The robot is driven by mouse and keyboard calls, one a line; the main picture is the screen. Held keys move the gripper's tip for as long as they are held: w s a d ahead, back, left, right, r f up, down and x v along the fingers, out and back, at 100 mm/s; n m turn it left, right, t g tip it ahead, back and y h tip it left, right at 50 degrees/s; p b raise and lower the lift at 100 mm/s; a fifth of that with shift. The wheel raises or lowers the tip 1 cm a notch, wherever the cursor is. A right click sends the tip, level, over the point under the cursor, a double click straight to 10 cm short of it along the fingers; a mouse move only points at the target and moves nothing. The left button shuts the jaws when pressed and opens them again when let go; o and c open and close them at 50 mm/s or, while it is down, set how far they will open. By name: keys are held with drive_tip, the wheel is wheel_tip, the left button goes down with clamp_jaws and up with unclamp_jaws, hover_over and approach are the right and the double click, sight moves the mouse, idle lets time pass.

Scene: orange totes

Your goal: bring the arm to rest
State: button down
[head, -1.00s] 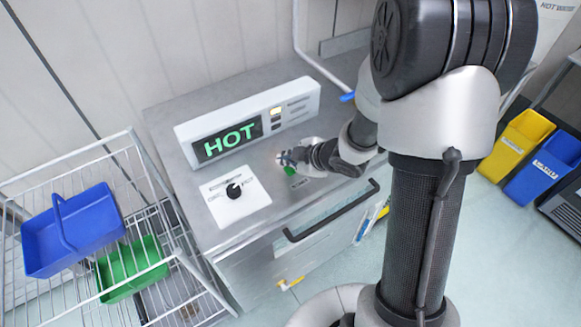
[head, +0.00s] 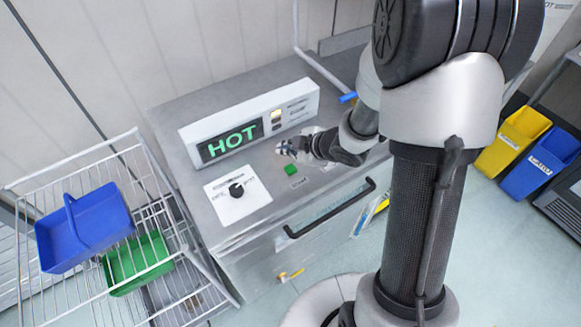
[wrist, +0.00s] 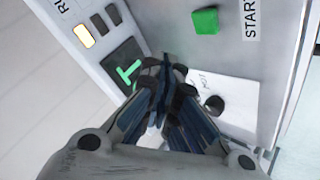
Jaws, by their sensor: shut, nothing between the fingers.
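My gripper (head: 284,149) is shut and empty. In the head view it is above the steel counter top, just behind the green button (head: 290,169) and apart from it. In the wrist view my gripper (wrist: 166,66) points toward the display box, and the green button (wrist: 205,21) lies at the top, clear of the fingers, with a START label beside it. The display box (head: 218,122) reads HOT in green letters. A black knob (head: 236,190) sits on a white plate left of the button; the fingers partly cover that plate in the wrist view.
A wire rack (head: 79,167) at left holds a blue basket (head: 85,232) and a green tray (head: 137,265). The steel counter (head: 178,118) has a black handle (head: 330,209) in front. Yellow (head: 511,140) and blue (head: 541,164) bins stand at right.

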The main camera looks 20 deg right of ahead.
idle(0.3)
drive_tip(key=s+d+r+m+h, duration=0.3)
drive_tip(key=d+r+m, duration=0.1)
drive_tip(key=r, duration=0.3)
drive_tip(key=s+d+r+m+h, duration=0.2)
drive_tip(key=d+r+m+h, duration=0.1)
drive_tip(key=r, duration=0.4)
drive_tip(key=s+a+r+m+g, duration=0.1)
drive_tip(key=s+a+r+m, duration=0.1)
drive_tip(key=s, duration=0.9)
drive_tip(key=s+a+r+m+g+y, duration=0.1)
drive_tip(key=s+a+r+m+g, duration=0.1)
drive_tip(key=s+m, duration=0.4)
drive_tip(key=s+a+r, duration=0.1)
drive_tip(key=s+a, duration=0.1)
drive_tip(key=s, duration=0.3)
drive_tip(key=shift+a, duration=0.15)
drive_tip(key=shift+r, duration=0.1)
